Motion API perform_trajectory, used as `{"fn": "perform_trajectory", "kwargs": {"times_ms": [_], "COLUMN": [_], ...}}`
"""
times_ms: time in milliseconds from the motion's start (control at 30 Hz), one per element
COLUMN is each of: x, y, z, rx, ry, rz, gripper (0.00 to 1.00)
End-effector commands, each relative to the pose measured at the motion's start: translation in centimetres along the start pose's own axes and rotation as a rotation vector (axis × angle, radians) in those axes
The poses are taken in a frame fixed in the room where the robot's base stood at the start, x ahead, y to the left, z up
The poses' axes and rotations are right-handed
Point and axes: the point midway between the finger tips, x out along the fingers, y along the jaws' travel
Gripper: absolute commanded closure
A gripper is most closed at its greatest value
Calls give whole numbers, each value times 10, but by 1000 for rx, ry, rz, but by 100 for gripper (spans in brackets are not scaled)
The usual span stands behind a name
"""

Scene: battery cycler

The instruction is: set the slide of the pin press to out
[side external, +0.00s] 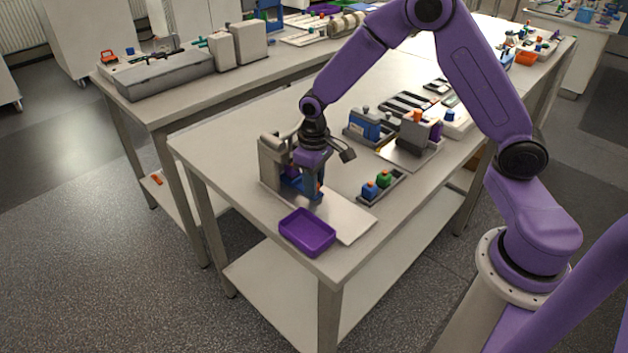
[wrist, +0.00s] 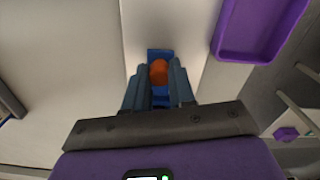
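The pin press (side external: 271,160) is a beige-grey upright block with a pale base plate, near the left end of the front table. Its blue slide (side external: 292,184) lies low at the front of the block, partly hidden by my gripper. The slide (wrist: 160,53) also shows in the wrist view, with a round orange knob (wrist: 159,72) on it. My gripper (side external: 314,196) points down at the slide. In the wrist view its two dark fingers (wrist: 159,76) stand on either side of the knob, close to it. I cannot tell whether they touch it.
A purple tray (side external: 307,232) stands at the table's front corner, close to the press. A dark holder (side external: 380,187) with blue and green pieces lies to the right. More fixtures stand farther back. The table's left end is clear.

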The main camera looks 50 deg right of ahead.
Motion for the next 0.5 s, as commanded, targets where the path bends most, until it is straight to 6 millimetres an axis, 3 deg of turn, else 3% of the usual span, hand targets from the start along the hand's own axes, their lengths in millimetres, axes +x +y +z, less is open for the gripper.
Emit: {"fn": "perform_trajectory", "kwargs": {"times_ms": [167, 500], "x": [0, -1], "y": [-4, -18], "z": [9, 60], "rx": [-1, -4], "ry": [-1, -2], "rz": [0, 0], "gripper": [100, 100]}}
